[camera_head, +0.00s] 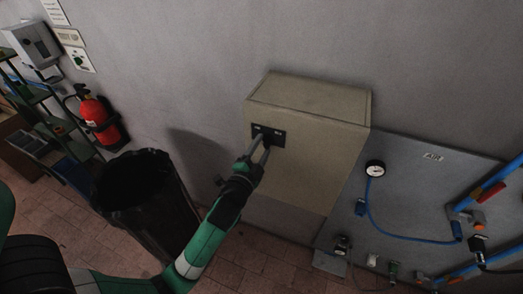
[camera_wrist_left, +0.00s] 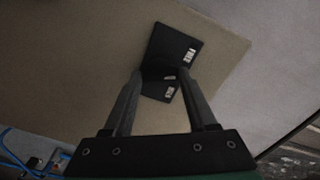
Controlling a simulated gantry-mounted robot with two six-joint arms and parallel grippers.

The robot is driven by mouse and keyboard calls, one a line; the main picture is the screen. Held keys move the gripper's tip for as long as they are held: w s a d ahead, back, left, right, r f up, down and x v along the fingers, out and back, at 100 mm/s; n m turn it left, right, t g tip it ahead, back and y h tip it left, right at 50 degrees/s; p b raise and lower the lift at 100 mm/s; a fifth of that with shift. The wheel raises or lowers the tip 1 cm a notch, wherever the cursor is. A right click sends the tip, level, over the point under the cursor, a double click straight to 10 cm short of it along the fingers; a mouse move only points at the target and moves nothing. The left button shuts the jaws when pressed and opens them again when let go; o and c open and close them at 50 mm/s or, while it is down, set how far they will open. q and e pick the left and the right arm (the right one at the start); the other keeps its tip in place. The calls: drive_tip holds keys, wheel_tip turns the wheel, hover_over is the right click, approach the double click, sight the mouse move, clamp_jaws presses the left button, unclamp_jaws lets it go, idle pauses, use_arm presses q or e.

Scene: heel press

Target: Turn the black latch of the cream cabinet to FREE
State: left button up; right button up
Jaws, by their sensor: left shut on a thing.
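The cream cabinet (camera_head: 310,165) hangs on the grey wall in the middle of the head view. A black latch plate with white labels (camera_head: 275,135) sits at the upper left of its front. In the left wrist view the plate (camera_wrist_left: 183,36) shows a FREE label and another label too small to read surely. My left gripper (camera_head: 259,152) reaches the plate from below. In the left wrist view its fingers (camera_wrist_left: 160,78) are shut on the black latch (camera_wrist_left: 158,70), which they partly hide. The latch's exact angle is hard to tell. My right gripper is in neither view.
A black bin (camera_head: 145,200) stands on the tiled floor left of my left arm. A red fire extinguisher (camera_head: 97,115) is on the wall behind it. A grey panel with a gauge (camera_head: 375,169) and blue hoses is right of the cabinet.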

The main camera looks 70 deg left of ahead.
use_arm(q)
drive_tip(key=shift+n+b, duration=0.55)
drive_tip(key=shift+n, duration=1.15)
drive_tip(key=o, duration=1.4)
drive_tip(key=shift+c, duration=0.2)
drive_tip(key=b+v, duration=0.1)
drive_tip(key=v, duration=1)
drive_tip(key=shift+s+d+b, duration=0.15)
drive_tip(key=shift+s+b, duration=0.1)
drive_tip(key=shift+b, duration=0.15)
